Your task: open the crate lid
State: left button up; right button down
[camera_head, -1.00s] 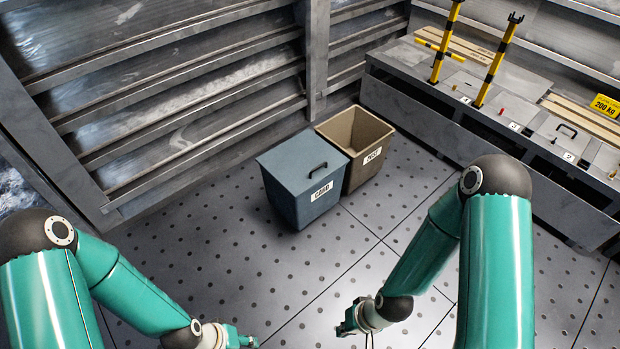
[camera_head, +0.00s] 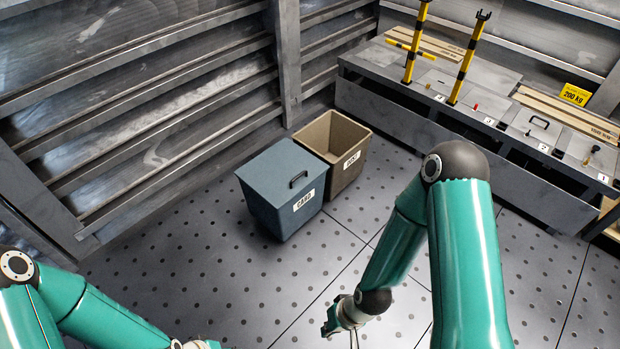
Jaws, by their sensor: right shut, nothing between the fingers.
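No thing here is plainly marked as the crate. A flat panel with a dark handle (camera_head: 539,122) also shows on the bench at the right. My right gripper (camera_head: 333,324) is low over the floor, in front of and apart from the box; it is shut and empty. My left gripper (camera_head: 207,344) is cut off by the bottom edge, so its fingers cannot be judged.
An open brown bin (camera_head: 345,170) stands right against the blue-grey box. A long grey bench (camera_head: 400,112) with numbered places, yellow-black posts (camera_head: 467,60) and a yellow 200 kg sign (camera_head: 575,94) runs along the right. Slatted walls close the back. Perforated floor (camera_head: 210,270) in front is clear.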

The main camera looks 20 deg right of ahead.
aim_at(278, 173)
jog(key=i, duration=0.9)
jog(key=u, duration=0.05)
